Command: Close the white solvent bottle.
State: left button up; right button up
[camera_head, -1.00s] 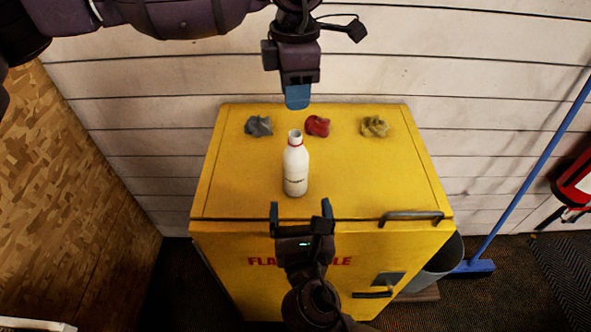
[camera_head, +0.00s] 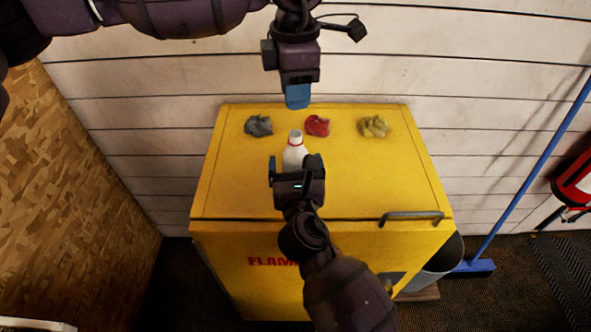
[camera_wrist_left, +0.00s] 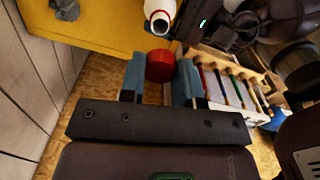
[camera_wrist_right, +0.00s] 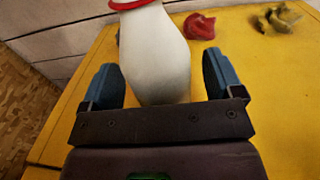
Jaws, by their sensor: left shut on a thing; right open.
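The white solvent bottle (camera_head: 293,157) stands upright and uncapped on the yellow cabinet, with a red ring at its open neck. My left gripper (camera_head: 297,100) is above and behind it. In the left wrist view that gripper (camera_wrist_left: 160,75) is shut on a red cap (camera_wrist_left: 160,65), apart from the bottle neck (camera_wrist_left: 160,20). My right gripper (camera_head: 297,160) is open at the bottle's near side. In the right wrist view its blue fingers (camera_wrist_right: 160,85) are on either side of the bottle body (camera_wrist_right: 155,55), with gaps visible. The cap is hidden in the head view.
The yellow cabinet top (camera_head: 370,175) also holds a grey rag (camera_head: 259,126), a red rag (camera_head: 317,126) and a yellow rag (camera_head: 374,127) along the back. A metal handle (camera_head: 411,216) is at the front right edge. A plank wall stands behind.

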aim_at(296, 134)
jog(key=c, duration=1.4)
pick_arm(q)
jog(key=shift+f, duration=2.45)
jog(key=shift+f, duration=0.1)
jog(key=shift+f, duration=0.85)
jog(key=shift+f, duration=0.55)
